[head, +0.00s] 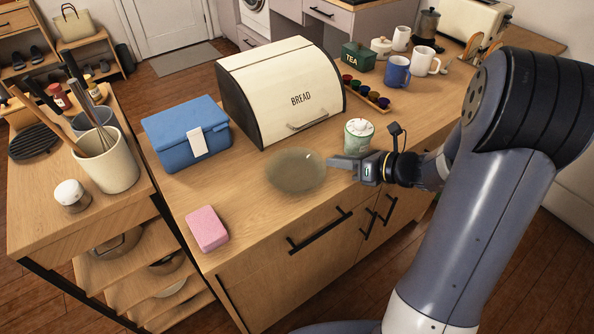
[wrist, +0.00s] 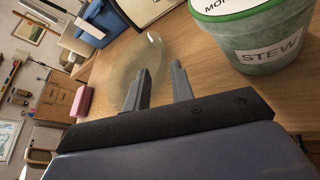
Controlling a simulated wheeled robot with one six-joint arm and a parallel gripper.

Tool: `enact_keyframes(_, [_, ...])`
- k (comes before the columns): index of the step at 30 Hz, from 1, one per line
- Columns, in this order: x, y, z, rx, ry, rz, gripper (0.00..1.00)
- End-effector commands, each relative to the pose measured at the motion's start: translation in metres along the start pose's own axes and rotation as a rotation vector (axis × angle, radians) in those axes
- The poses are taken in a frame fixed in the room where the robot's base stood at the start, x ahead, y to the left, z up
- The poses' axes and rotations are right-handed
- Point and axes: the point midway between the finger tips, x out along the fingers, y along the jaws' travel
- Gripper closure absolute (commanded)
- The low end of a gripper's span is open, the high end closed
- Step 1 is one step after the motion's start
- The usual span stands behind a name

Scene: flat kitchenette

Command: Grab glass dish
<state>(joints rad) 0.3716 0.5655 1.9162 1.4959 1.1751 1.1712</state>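The glass dish (head: 290,174) is a shallow, clear round dish lying on the wooden counter in front of the bread box. It also shows in the wrist view (wrist: 151,50), just beyond my fingers. My gripper (head: 333,163) is low over the counter at the dish's right side, with its fingertips at the rim. In the wrist view the two fingers of my gripper (wrist: 162,70) stand apart with a gap between them. I cannot tell whether the rim lies between the fingers or whether they touch it.
A green-and-white tub (head: 359,139), marked STEW in the wrist view (wrist: 262,40), stands close beside my gripper. The bread box (head: 280,92) is behind, a blue box (head: 186,136) at left, and a pink block (head: 207,229) near the front edge.

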Motion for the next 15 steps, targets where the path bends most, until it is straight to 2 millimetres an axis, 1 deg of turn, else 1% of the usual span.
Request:
enact_keyframes(5, [0.014, 0.001, 0.001, -0.001, 0.002, 0.002, 0.77])
enact_keyframes(12, [0.047, 0.000, 0.003, -0.001, 0.003, 0.003, 0.77])
enact_keyframes(15, [0.054, 0.000, 0.003, -0.002, 0.002, 0.000, 0.77])
